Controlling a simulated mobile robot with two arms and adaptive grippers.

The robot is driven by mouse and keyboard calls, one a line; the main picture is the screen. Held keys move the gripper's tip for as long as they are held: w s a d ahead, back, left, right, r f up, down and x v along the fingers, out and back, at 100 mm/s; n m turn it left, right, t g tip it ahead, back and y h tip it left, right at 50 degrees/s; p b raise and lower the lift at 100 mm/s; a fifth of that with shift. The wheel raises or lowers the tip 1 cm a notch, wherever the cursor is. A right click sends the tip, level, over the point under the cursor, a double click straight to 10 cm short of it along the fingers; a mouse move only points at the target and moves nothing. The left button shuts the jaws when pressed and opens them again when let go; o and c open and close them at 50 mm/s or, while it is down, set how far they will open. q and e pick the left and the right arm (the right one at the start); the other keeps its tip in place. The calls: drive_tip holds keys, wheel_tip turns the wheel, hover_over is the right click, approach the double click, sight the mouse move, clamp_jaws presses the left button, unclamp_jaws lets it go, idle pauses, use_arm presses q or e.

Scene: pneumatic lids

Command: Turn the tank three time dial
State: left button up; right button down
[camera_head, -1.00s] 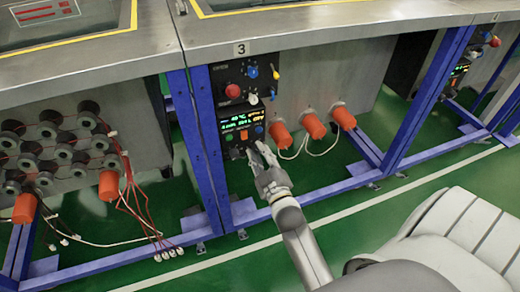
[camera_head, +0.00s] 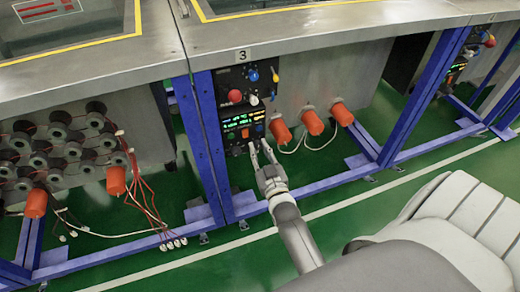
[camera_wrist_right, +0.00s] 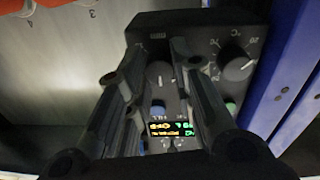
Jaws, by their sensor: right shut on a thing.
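The tank three control box (camera_head: 240,124) is a black panel under the "3" label, with a lit display and coloured buttons. My right gripper (camera_head: 258,148) reaches its lower edge. In the right wrist view its two fingers (camera_wrist_right: 160,78) stand either side of a dark dial (camera_wrist_right: 160,72) with a white mark, and are shut on it. I cannot read this dial's label. A second black dial (camera_wrist_right: 238,66) with a numbered scale is beside the right finger, apart from it. A blue button (camera_wrist_right: 157,108) and the display (camera_wrist_right: 171,129) show between the fingers. My left gripper is not in view.
A red knob (camera_head: 235,96) and a blue knob (camera_head: 253,75) sit above on the upper panel. Orange plugs (camera_head: 312,122) with white cables are to the right. A blue frame post (camera_head: 212,150) stands close left of the box. Green floor lies in front.

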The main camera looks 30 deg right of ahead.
drive_tip(key=shift+f, duration=0.15)
drive_tip(key=c, duration=1.2)
unclamp_jaws()
